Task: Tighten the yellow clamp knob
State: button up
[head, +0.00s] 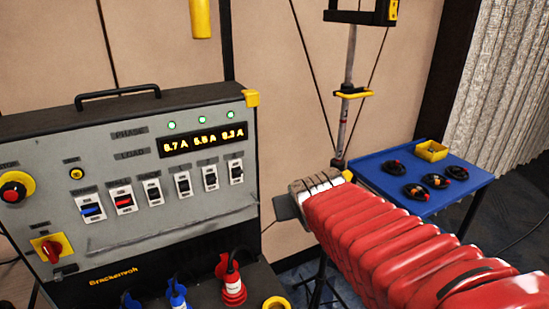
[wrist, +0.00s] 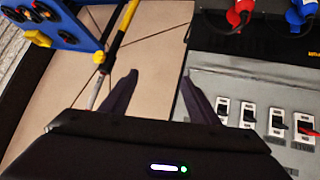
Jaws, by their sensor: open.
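A yellow clamp (head: 352,93) sits around an upright silver pole (head: 347,125) in the head view, right of centre. Its knob is too small to tell apart from the clamp body. In the wrist view the pole (wrist: 104,80) runs at a slant left of my gripper (wrist: 160,75), and I cannot make out the clamp there. My gripper is open, its two dark fingers apart with nothing between them but the beige wall behind. In the head view my red-sleeved arm reaches in from the lower right and hides most of the gripper.
A grey power panel (head: 150,218) with switches, a lit display and plugged cables stands left. A blue table (head: 455,190) on the right holds a yellow box (head: 432,150) and several coiled cables. Thin dark lines slant from the pole's top. A grey curtain (head: 500,80) hangs far right.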

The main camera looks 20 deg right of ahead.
jog(key=s+a+f+n+g+y, duration=0.2)
jog(key=s+a+f+g+y, duration=0.1)
jog(key=s+a, duration=1.1)
jog(key=shift+s+a+f+y, duration=0.3)
jog(key=shift+s+y, duration=0.1)
jog(key=shift+s, duration=0.05)
jog(key=shift+c, duration=0.5)
